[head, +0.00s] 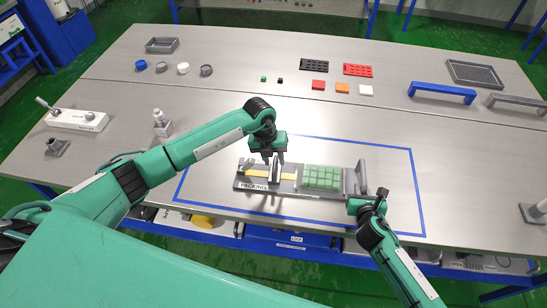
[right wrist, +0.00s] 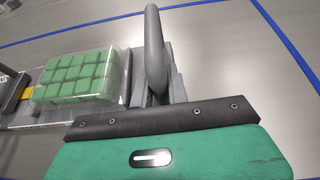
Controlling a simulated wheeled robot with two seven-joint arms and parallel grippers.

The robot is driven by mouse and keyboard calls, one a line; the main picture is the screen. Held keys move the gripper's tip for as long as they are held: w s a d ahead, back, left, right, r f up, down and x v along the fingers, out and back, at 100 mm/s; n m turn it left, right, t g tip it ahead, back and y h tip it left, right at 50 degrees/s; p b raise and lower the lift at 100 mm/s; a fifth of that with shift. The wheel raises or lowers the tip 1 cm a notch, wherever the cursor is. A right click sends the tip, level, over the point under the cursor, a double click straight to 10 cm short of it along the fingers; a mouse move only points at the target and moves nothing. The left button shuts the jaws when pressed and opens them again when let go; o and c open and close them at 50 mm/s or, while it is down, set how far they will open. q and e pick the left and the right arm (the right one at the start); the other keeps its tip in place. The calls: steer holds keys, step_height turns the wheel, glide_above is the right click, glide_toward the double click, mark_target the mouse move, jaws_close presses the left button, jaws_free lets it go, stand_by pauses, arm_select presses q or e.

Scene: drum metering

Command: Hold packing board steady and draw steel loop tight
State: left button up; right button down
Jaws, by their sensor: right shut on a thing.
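The grey packing board (head: 244,184), with a PACKING label on its front, lies inside the blue outline on the table. A yellow strip (head: 256,173) runs along its left part, and a clear-wrapped pack of green blocks (head: 322,177) sits on its right part; the pack also shows in the right wrist view (right wrist: 80,78). My left gripper (head: 275,159) points down over a dark upright piece on the board; its grip is unclear. The steel loop (head: 361,176) stands upright at the board's right end, also in the right wrist view (right wrist: 153,45). My right gripper (head: 366,200) is shut on it.
Blue (head: 442,93) and grey (head: 517,103) bridge-shaped bars stand at the right. Red, orange and white tiles and perforated trays lie farther back. A white lever box (head: 77,120) stands at the left. The table around the outline is mostly clear.

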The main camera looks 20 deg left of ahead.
arm_select(q)
jaws_close()
steer(key=shift+s+a, duration=0.2)
steer(key=shift+a, duration=0.85)
steer(key=shift+s+a, duration=0.15)
steer(key=shift+a, duration=0.9)
jaws_free()
steer(key=shift+d+f, duration=0.1)
